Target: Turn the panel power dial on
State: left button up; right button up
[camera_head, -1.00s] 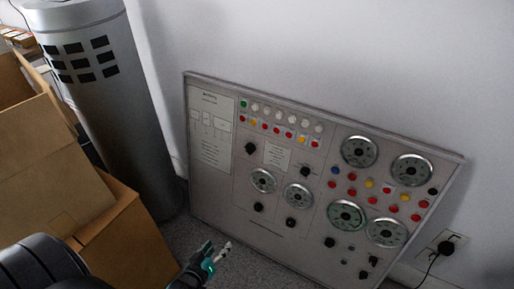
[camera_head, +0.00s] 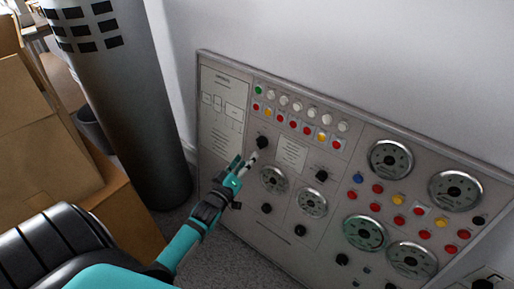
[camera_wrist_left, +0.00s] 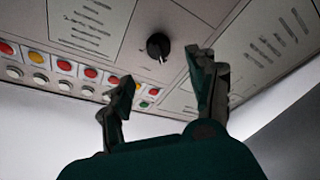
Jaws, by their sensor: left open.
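The grey control panel (camera_head: 225,165) leans upright against the wall, with round gauges, coloured buttons and several black dials. A black dial (camera_head: 263,142) sits on its upper left part, below the button rows. In the left wrist view the same black dial (camera_wrist_left: 158,46) has a white pointer mark and lies beyond and between the fingertips. My left gripper (camera_head: 245,164) is in front of the panel, just below this dial in the head view. In the left wrist view my left gripper (camera_wrist_left: 160,95) has its fingers spread, with nothing between them.
Cardboard boxes (camera_head: 50,140) stand at the left, beside a tall grey cylinder (camera_head: 125,110). Carpeted floor (camera_head: 255,262) lies in front of the panel.

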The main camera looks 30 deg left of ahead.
aim_at(258, 144)
pick_arm(q)
jog(key=w, duration=0.4)
jog(key=w+b, duration=0.1)
jog(key=w, duration=0.1)
jog(key=shift+w+a+f, duration=0.1)
jog(key=shift+w+a, duration=0.15)
jog(key=shift+a, duration=0.1)
jog(key=shift+w, duration=0.7)
pick_arm(e)
jog(key=v, duration=0.6)
pick_arm(q)
jog(key=shift+c, duration=0.3)
pick_arm(e)
jog(key=shift+w+d+r, duration=0.1)
jog(key=shift+w, duration=0.05)
pick_arm(q)
jog(key=c, duration=1)
jog(key=shift+a, duration=0.1)
jog(key=shift+c, duration=0.2)
